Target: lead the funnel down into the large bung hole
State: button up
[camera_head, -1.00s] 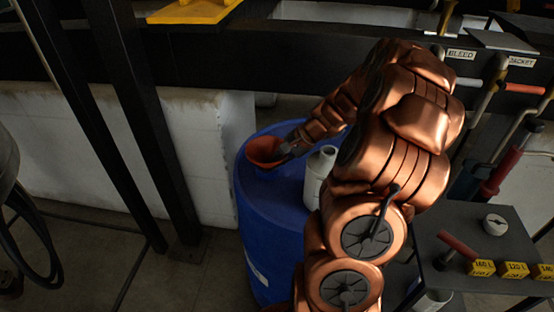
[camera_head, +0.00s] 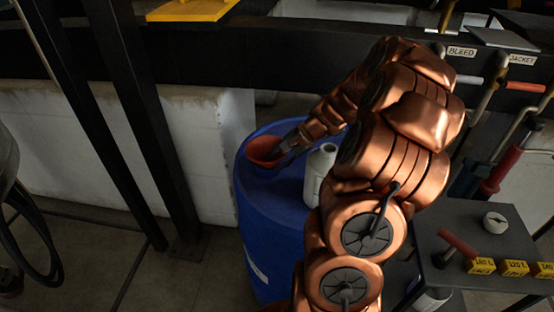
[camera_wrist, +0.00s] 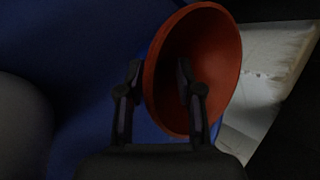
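The orange-red funnel (camera_head: 264,151) is over the top of the blue drum (camera_head: 275,208), near its left rim. In the wrist view the funnel (camera_wrist: 212,62) shows its wide mouth, with its near wall between the fingers of my gripper (camera_wrist: 158,80). One finger is outside the bowl and the other inside it, so my gripper is shut on the funnel wall. In the head view my gripper (camera_head: 287,148) reaches the funnel from the right. The funnel's spout and the large bung hole are hidden, so I cannot tell whether the spout is in the hole.
A white bottle (camera_head: 319,173) stands on the drum top just right of the funnel. A black post (camera_head: 140,110) and a pale wall (camera_head: 205,150) are left of the drum. A dark table (camera_head: 470,235) with yellow tags stands at the right.

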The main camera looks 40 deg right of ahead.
jog(key=v, duration=1.2)
dwell(0.4)
jog(key=s+a+r+n+g, duration=0.15)
jog(key=a+n, duration=0.25)
jog(key=a, duration=0.7)
jog(key=s+a+n+g, duration=0.3)
jog(key=a+n, duration=0.1)
jog(key=a, duration=0.6)
jog(key=s+a+f+n+g+h, duration=0.1)
jog(key=s+a+n+h, duration=0.1)
jog(key=s, duration=0.6)
jog(key=s+a+f+n+g+h, duration=0.1)
jog(key=s+a+n+g+h, duration=0.1)
jog(key=s+a+n, duration=0.3)
jog(key=s+a+h, duration=0.1)
jog(key=s, duration=0.3)
jog(key=shift+a+f+n, duration=0.25)
jog(key=shift+n, duration=0.05)
